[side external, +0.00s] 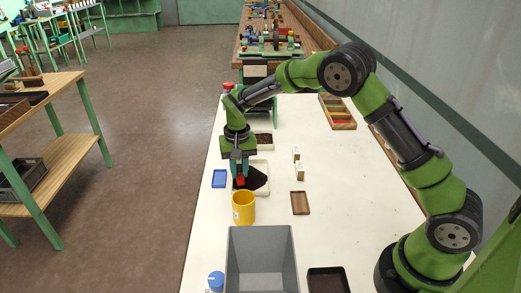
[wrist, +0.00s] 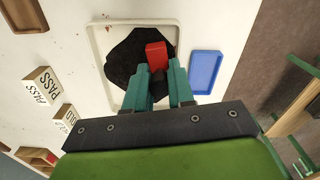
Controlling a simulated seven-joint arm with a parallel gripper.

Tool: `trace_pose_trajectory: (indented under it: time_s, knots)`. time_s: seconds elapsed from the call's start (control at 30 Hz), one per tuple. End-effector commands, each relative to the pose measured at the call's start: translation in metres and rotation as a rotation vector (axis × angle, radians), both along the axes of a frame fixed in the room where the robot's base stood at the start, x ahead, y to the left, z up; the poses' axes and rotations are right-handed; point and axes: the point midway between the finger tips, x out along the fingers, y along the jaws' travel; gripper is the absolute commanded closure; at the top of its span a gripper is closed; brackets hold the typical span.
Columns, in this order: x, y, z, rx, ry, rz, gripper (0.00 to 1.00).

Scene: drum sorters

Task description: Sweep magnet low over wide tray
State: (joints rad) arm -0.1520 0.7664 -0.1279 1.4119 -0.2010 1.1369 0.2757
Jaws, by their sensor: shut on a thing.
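The wide tray is a shallow cream tray (side external: 265,187) holding a dark, flat black patch of material (side external: 256,180). In the wrist view the tray rim (wrist: 93,45) surrounds the black patch (wrist: 122,58). My gripper (side external: 240,174) points down over the tray; in the wrist view its teal fingers (wrist: 160,82) are shut on a red block (wrist: 156,52), which I take as the magnet. The red block (side external: 240,181) is low over the black patch. I cannot tell whether it touches the material.
A blue tray (side external: 219,178) lies to the left. Labelled blocks (side external: 299,171) and a brown tray (side external: 300,204) are to the right. The table's right side is mostly clear.

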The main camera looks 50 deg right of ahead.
Motion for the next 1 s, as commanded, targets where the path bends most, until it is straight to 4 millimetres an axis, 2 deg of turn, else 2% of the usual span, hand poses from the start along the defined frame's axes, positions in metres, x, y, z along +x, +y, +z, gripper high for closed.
trace_pose_trajectory:
  time_s: [1.0]
  knots:
    - [0.029,-0.053,0.000,-0.001,0.000,0.001,1.00]
